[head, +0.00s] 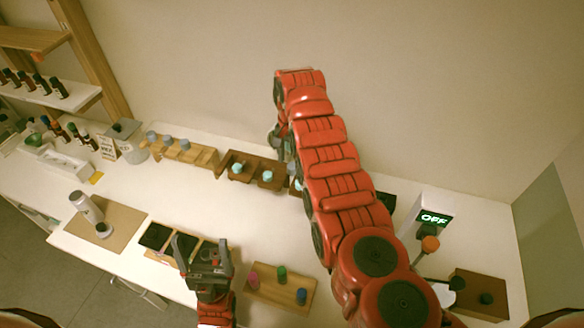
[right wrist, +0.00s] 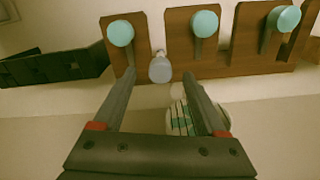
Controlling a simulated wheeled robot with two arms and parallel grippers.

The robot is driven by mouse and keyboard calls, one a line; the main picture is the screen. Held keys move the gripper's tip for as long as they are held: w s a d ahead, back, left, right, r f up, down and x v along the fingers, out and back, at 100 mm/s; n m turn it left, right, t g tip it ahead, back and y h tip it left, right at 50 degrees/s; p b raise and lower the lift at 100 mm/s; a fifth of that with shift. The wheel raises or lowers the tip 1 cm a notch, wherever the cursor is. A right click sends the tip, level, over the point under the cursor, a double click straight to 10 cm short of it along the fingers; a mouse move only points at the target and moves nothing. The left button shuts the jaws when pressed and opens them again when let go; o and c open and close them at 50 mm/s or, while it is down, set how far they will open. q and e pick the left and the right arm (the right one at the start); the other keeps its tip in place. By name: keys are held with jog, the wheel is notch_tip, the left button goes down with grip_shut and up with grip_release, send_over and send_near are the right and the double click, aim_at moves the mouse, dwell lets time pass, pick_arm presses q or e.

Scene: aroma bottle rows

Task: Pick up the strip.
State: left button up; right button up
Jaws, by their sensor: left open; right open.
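Narrow pale and teal strips (right wrist: 180,118) show in the right wrist view, bunched beside a round white rim (right wrist: 226,118). My right gripper's right finger covers part of them. I cannot single out one strip. My right gripper (right wrist: 158,76) is open, with nothing clamped between its fingers. A grey round-topped piece (right wrist: 160,68) shows between the fingertips; whether they touch it is unclear. In the head view this gripper is by the back wall, mostly hidden by my red arm. My left gripper (head: 202,250) is open and empty over the front of the table.
A brown wooden rack (head: 252,163) with teal knobs (right wrist: 205,24) stands at the back. A lighter rack (head: 185,152) is left of it. A wooden tray (head: 265,300) with coloured pegs lies at the front. An OFF display device (head: 433,205) stands right. The middle table (head: 250,220) is clear.

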jog(key=shift+f, duration=0.9)
jog(key=shift+r, duration=0.1)
jog(key=c, duration=1.1)
jog(key=shift+r, duration=0.15)
jog(key=shift+c, duration=0.2)
jog(key=shift+w+r, duration=0.1)
jog(key=shift+r, duration=0.5)
notch_tip(320, 180, up, 16)
jog(key=p, duration=0.6)
jog(key=shift+r, duration=0.25)
